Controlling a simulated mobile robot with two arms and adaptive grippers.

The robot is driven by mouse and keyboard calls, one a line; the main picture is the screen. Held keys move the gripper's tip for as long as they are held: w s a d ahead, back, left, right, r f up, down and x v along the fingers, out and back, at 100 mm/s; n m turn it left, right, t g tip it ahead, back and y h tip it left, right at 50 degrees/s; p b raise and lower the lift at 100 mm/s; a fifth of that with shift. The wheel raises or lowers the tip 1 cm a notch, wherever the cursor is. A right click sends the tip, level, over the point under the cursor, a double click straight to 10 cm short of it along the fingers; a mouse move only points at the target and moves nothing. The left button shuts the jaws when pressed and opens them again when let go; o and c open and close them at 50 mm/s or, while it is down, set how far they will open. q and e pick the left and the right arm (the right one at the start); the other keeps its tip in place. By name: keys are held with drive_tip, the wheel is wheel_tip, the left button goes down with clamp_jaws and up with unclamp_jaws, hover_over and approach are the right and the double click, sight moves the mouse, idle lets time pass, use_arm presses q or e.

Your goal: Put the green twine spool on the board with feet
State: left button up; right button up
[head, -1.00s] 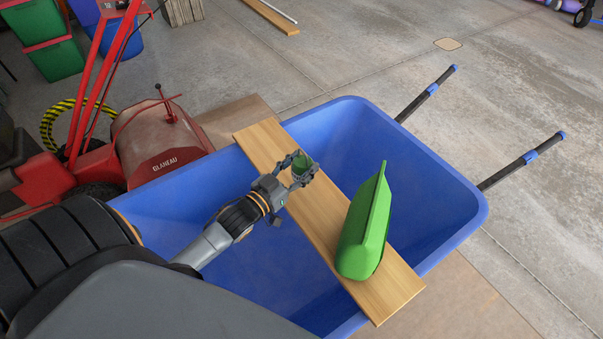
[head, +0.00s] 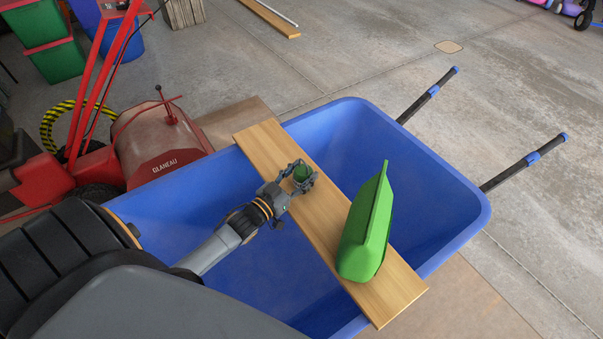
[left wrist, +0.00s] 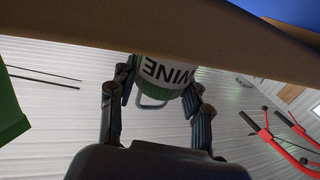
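The green twine spool (head: 302,174) is between the fingers of my left gripper (head: 300,180), over the far half of a wooden board (head: 345,222). In the left wrist view the spool (left wrist: 165,72) shows a white label with upside-down lettering, and both fingers (left wrist: 160,95) press its sides. The board's edge (left wrist: 150,38) hides part of the spool there; I cannot tell whether spool and board touch. The board lies across a blue wheelbarrow tub; no feet show on it. My right gripper is not in view.
A large green object (head: 365,225) with a raised fin stands on the board's near half. The blue wheelbarrow (head: 440,190) has two dark handles at right. A red machine (head: 160,145) stands at left. The board's far end is bare.

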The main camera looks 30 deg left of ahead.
use_arm(q)
drive_tip(key=o, duration=0.3)
drive_tip(key=shift+o, duration=0.2)
drive_tip(key=s+a, duration=0.1)
drive_tip(key=s, duration=1.1)
drive_tip(key=shift+a+r, duration=0.15)
drive_tip(key=shift+a, duration=0.1)
